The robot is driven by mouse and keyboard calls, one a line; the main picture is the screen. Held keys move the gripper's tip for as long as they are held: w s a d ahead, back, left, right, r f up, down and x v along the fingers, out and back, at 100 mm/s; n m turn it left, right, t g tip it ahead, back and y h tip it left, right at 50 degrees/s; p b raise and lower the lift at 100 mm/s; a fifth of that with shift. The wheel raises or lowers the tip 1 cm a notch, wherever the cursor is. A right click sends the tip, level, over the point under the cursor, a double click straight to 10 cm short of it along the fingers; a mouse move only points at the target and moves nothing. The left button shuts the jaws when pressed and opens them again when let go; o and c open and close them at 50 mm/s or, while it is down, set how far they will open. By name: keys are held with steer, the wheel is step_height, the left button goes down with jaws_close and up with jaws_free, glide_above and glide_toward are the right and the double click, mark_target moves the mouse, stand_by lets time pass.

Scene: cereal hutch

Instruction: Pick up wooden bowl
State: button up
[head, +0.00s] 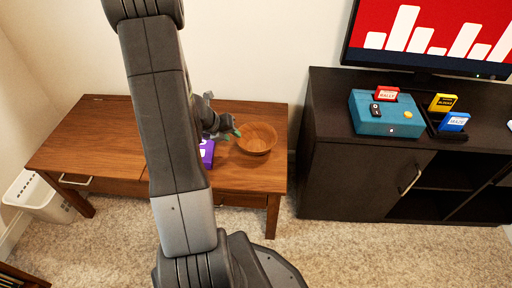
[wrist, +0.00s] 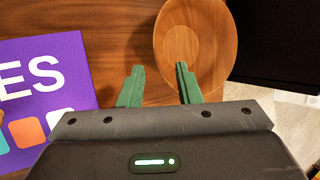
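The wooden bowl (head: 256,138) is round and brown and stands upright near the right end of the brown wooden table (head: 100,130). In the wrist view the bowl (wrist: 203,45) is at the top, right of centre, and looks empty. My gripper (wrist: 159,84) is open, with its two green fingers apart and nothing between them. In the head view my gripper (head: 229,134) is just left of the bowl. In the wrist view the right finger overlaps the bowl's near left edge; I cannot tell whether it touches. My arm hides part of the table.
A purple box (wrist: 45,90) lies left of my gripper, also seen in the head view (head: 207,152). A dark cabinet (head: 345,165) stands right of the table, carrying a teal console (head: 385,118) and a screen (head: 430,35). A white basket (head: 35,195) is at left.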

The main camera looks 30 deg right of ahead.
mark_target(240, 140)
steer(key=shift+b+x, duration=0.3)
steer(key=shift+x, duration=0.8)
steer(key=b+x, duration=0.2)
steer(key=x, duration=0.2)
steer(key=shift+a+f+b, duration=0.1)
steer(key=shift+f+b, duration=0.05)
steer(key=shift+b, duration=0.15)
steer(key=shift+w+d+f, duration=0.1)
steer(key=shift+d+f, duration=0.2)
steer(key=shift+d, duration=0.05)
jaws_close()
